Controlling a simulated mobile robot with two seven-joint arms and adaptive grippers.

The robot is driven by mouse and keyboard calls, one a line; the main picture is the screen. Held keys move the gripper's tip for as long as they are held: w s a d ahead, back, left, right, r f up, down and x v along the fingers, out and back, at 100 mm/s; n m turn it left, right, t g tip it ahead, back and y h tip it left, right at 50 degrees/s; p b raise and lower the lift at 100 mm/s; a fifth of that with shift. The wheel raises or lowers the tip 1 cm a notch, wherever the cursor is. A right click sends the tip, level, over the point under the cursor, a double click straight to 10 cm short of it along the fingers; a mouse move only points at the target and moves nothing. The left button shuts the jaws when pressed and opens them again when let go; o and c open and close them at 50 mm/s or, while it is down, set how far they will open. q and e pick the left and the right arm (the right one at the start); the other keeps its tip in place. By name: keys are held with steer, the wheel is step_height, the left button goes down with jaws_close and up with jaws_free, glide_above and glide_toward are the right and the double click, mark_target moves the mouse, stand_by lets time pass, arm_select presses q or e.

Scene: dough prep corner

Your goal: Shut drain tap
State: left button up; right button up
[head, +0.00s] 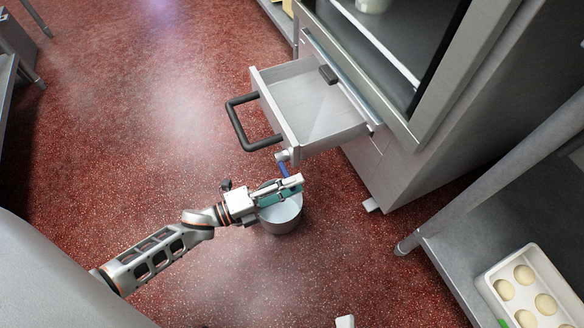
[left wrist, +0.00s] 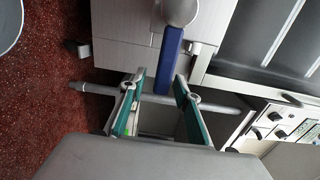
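The drain tap has a metal body (head: 283,156) under the front of the open drawer and a blue lever (head: 284,169). In the left wrist view the metal body (left wrist: 178,11) is at the top edge, and the blue lever (left wrist: 170,55) runs down from it. My left gripper (head: 293,184) is right by the lever's end. In the wrist view its teal fingers (left wrist: 160,78) are open and spread, with the lever's end appearing between them. I see no clear grip, and cannot tell whether a finger touches the lever. My right gripper does not show.
The drawer (head: 315,108) is pulled out of the steel cabinet (head: 418,170), its black handle (head: 238,128) sticking out. A metal pot (head: 284,218) stands on the floor below my left gripper. A bench with a dough tray (head: 484,287) is at lower right. Red floor is free at left.

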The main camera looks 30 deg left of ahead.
arm_select(q)
steer(key=v, duration=1.2)
stand_by(0.4)
step_height(320, 180, up, 21)
steer(key=s+d+n+t+y+p, duration=0.2)
steer(key=n+y+p, duration=0.4)
steer(key=n+p, duration=0.9)
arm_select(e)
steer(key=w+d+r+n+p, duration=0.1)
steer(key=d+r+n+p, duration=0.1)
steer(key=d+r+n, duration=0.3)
arm_select(q)
steer(key=s+d+r+n+g+y+p, duration=0.2)
steer(key=s+n+g+p, duration=0.3)
steer(key=s+p, duration=0.5)
steer(key=s+d+r+n, duration=0.1)
steer(key=s, duration=0.5)
steer(key=shift+s+n+g+p, duration=0.25)
steer(key=shift+n+g+p, duration=0.05)
steer(key=shift+g, duration=0.1)
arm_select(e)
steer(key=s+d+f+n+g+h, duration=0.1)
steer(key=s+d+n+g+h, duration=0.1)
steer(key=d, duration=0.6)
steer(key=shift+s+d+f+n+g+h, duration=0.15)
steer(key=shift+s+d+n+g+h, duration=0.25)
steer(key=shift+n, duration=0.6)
